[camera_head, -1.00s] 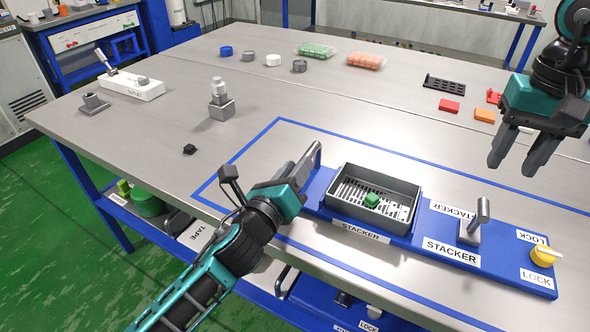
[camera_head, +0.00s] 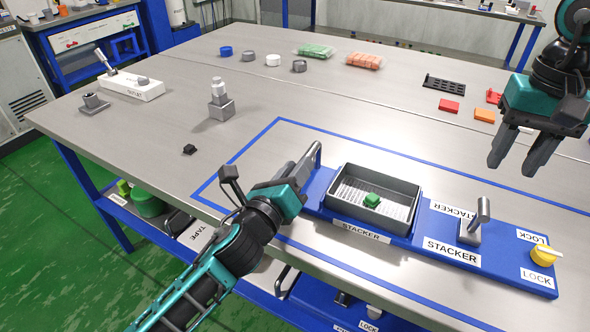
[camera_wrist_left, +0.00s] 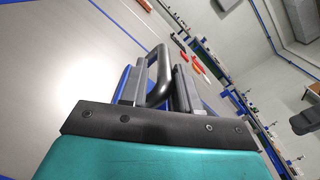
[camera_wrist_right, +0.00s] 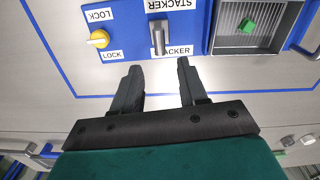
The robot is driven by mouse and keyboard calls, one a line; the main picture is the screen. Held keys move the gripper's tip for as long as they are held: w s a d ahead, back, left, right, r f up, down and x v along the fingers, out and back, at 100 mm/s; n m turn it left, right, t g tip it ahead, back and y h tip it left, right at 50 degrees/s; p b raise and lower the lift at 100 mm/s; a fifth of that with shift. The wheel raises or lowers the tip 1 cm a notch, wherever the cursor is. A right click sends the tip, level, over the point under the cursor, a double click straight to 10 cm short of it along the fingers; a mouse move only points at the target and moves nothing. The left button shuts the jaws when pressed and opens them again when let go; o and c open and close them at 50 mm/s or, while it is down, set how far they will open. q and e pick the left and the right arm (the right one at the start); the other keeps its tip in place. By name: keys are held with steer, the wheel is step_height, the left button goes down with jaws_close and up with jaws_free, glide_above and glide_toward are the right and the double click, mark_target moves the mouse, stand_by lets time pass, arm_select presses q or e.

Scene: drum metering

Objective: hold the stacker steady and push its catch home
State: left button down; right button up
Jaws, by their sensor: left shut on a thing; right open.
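The stacker is a blue base (camera_head: 405,256) with a grey tray (camera_head: 345,206) at its left part, holding a green block (camera_head: 372,200). A grey upright lever (camera_head: 477,218) stands right of the tray. A yellow knob (camera_head: 543,254) sits at the right end by the LOCK labels; it also shows in the right wrist view (camera_wrist_right: 98,39). My left gripper (camera_head: 305,165) is shut on the handle (camera_wrist_left: 160,78) at the base's left end. My right gripper (camera_head: 510,160) is open and empty, above the table behind the lever and knob.
A small dark piece (camera_head: 190,149) and a grey fitting (camera_head: 221,106) stand left of the blue outline. Red (camera_head: 449,105) and orange (camera_head: 484,115) blocks and a black rack (camera_head: 445,85) lie behind. The table between them is clear.

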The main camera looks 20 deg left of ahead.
mark_target(486, 206)
steer(key=shift+o, duration=0.3)
steer(key=o, duration=0.5)
steer(key=m, duration=0.6)
steer(key=f+m, duration=0.1)
steer(key=m, duration=1.2)
steer(key=shift+d+f, duration=0.1)
steer(key=shift+f, duration=0.05)
step_height(486, 206, down, 12)
steer(key=shift+r, duration=0.1)
steer(key=shift+c, duration=0.3)
